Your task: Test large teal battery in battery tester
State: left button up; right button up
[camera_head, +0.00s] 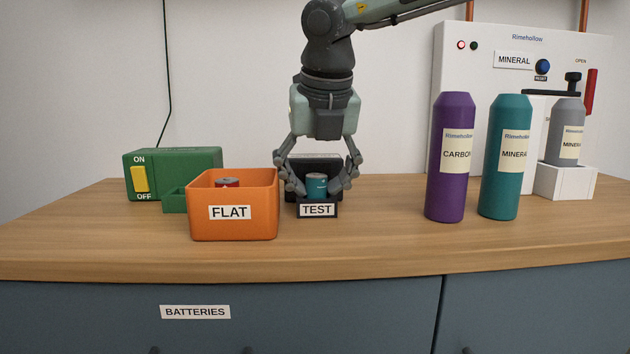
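The teal battery (317,184) stands upright in the black battery tester (290,208), which carries a TEST label on its front. My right gripper (318,187) points straight down over the tester. Its two fingertips lie against the left and right sides of the battery, and it looks shut on it. The battery's lower part is hidden by the tester's front. The tester's display is mostly hidden behind the gripper. My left gripper is not in view.
An orange FLAT bin (255,224) holding a red battery (227,182) stands just left of the tester. Behind it is a green ON/OFF box (195,160). Purple (453,180) and teal (509,185) bottles and a white Rimehollow machine (480,70) stand right. Tabletop (375,235) between is clear.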

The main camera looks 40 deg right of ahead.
jog(key=shift+s+f, duration=0.45)
jog(key=shift+f, duration=0.1)
jog(key=w+v, duration=0.1)
jog(key=v, duration=1.1)
jog(key=shift+s+r, duration=0.15)
jog(key=shift+r, duration=0.35)
